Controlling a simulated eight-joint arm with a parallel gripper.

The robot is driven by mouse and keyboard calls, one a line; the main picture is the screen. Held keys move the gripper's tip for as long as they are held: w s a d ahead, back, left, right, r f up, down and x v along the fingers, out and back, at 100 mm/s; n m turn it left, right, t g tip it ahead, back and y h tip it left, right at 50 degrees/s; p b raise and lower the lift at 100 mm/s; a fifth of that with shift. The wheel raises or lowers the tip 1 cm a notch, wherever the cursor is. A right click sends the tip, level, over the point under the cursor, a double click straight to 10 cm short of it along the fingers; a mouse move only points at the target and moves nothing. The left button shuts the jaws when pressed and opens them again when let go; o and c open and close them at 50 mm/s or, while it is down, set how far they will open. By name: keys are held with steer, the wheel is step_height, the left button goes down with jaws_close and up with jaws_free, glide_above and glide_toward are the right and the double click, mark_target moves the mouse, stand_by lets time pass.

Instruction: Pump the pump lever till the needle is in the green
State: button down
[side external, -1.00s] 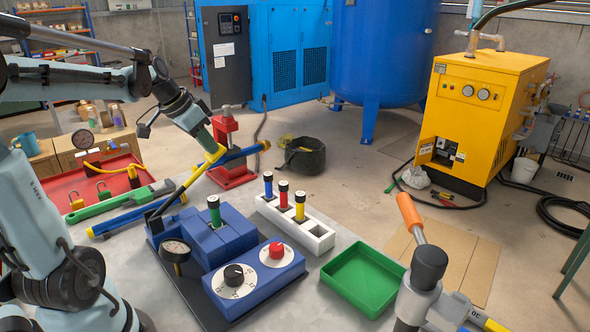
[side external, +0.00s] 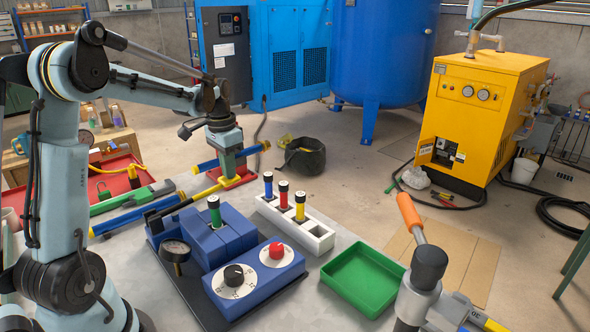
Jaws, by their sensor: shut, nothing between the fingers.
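My gripper (side external: 224,175) is shut and empty, pointing down at the lever's yellow outer end. It appears to touch the lever from above, but the exact contact is too small to tell.
A blue box (side external: 258,272) with black and red knobs is in front of the pump. A white holder (side external: 318,238) with coloured cylinders and a green tray (side external: 362,280) are to the right. Blue bars lie near the lever.

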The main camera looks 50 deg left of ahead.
steer(key=shift+w+f, duration=0.15)
steer(key=shift+f, duration=0.2)
step_height(320, 180, up, 15)
steer(key=s, duration=0.1)
steer(key=shift+s+f, duration=0.15)
steer(key=shift+f, duration=0.05)
stand_by(0.4)
stand_by(0.7)
steer(key=s+r+t, duration=0.5)
steer(key=s+r, duration=0.1)
steer(key=s, duration=0.4)
steer(key=shift+s+a+r, duration=0.2)
steer(key=shift+w+f, duration=0.1)
steer(key=x, duration=1.3)
steer(key=shift+w+f, duration=0.25)
steer(key=shift+w, duration=0.15)
